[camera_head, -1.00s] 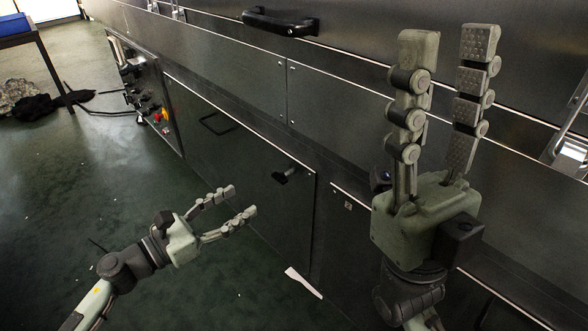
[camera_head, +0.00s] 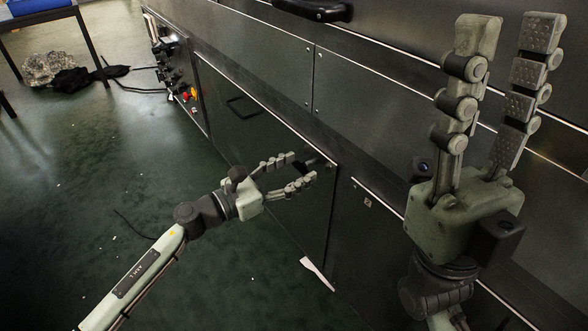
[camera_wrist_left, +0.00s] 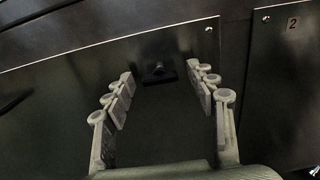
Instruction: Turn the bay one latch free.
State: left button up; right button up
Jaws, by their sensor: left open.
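The bay one latch is a small dark knob (camera_wrist_left: 158,72) near the top right of a dark door panel (camera_head: 262,150). In the head view the latch (camera_head: 318,163) is partly hidden by my left fingers. My left gripper (camera_head: 302,167) is open, its fingertips at the panel on either side of the latch. The left wrist view shows the latch between and slightly beyond the open fingertips, with no visible contact. My right gripper (camera_head: 511,34) is raised on the right, fingers up and apart, with nothing between them.
A panel marked 2 (camera_wrist_left: 292,24) lies right of the door. A black bar handle (camera_head: 312,10) is above. Control knobs (camera_head: 180,90) are on the machine's far left end. A white scrap (camera_head: 317,272) lies on the floor. The green floor at left is mostly clear.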

pick_arm(q)
jog(key=c, duration=1.2)
jog(key=shift+o, duration=0.2)
